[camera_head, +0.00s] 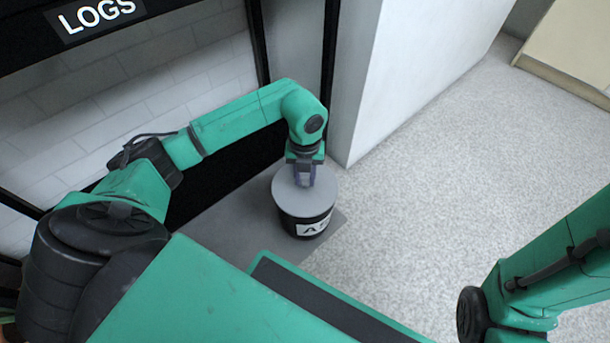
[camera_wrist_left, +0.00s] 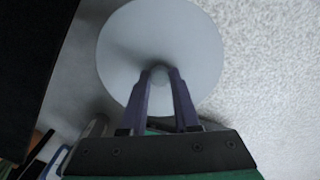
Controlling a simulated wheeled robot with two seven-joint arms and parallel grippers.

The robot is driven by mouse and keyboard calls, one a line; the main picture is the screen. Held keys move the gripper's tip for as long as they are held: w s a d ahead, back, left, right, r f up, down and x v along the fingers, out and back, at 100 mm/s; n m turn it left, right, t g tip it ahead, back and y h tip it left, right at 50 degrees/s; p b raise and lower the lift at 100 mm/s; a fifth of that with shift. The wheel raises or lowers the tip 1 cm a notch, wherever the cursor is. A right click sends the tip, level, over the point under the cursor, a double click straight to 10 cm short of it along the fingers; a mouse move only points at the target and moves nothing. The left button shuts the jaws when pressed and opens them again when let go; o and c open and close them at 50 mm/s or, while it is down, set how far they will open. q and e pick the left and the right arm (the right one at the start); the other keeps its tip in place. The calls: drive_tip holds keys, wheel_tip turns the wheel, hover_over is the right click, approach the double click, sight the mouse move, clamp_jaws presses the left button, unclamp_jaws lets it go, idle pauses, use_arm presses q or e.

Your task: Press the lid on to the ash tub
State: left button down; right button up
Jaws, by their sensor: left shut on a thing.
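The ash tub (camera_head: 297,222) is a dark round bucket with a white label, of which the letters "AS" partly show. It stands upright on a grey floor plate. The lid (camera_head: 290,190) is a flat light-grey disc lying over the tub's mouth; I cannot tell whether it is fully seated. My left gripper (camera_head: 305,180) points down from above and is shut on the lid's small knob. In the left wrist view the purple fingers (camera_wrist_left: 160,78) close on the knob at the middle of the lid (camera_wrist_left: 185,35). The lid hides the tub there. My right gripper is out of view.
A black-framed rack (camera_head: 258,60) with a "LOGS" sign (camera_head: 95,18) stands behind and left of the tub. A white wall block (camera_head: 410,70) rises behind and right. The grey plate (camera_head: 235,230) lies under the tub. Speckled floor (camera_head: 450,190) to the right is clear.

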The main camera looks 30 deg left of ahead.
use_arm(q)
drive_tip(key=c, duration=0.6)
unclamp_jaws()
drive_tip(key=shift+o, duration=0.2)
drive_tip(key=o, duration=0.5)
